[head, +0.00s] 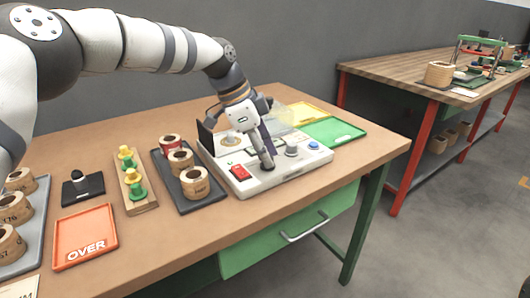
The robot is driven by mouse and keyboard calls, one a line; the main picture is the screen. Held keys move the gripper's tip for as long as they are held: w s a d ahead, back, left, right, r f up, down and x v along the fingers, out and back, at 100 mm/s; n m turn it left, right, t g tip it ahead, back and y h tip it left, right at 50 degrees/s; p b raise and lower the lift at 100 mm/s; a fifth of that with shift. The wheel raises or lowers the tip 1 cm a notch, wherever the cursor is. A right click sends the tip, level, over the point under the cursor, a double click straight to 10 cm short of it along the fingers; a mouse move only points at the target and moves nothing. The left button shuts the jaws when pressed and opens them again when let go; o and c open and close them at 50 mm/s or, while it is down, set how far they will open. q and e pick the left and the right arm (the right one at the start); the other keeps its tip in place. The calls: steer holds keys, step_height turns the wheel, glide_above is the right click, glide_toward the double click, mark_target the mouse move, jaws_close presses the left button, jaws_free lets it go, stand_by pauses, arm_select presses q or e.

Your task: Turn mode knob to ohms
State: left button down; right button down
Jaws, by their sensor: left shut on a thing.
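The tester (285,178) is a light grey box on the wooden table, with controls on its top panel. My left gripper (267,162) reaches down onto this panel from above. Its fingers are shut on a knob, and they hide most of that knob, so its pointer and setting cannot be read. A grey knob (291,150) and a blue button (313,145) are to the right, apart from the gripper. Panel labels are too small to read. My right gripper is not in view.
A dark tray (205,203) with several coils stands left of the tester. A wooden peg stand (143,208) and an orange OVER tray (85,232) are farther left. Green (331,132) and yellow (306,113) trays lie behind it. The table's front strip is clear.

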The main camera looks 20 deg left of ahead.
arm_select(q)
steer(key=shift+f, duration=0.1)
steer(key=c, duration=1.4)
jaws_free()
steer(key=v, duration=1.2)
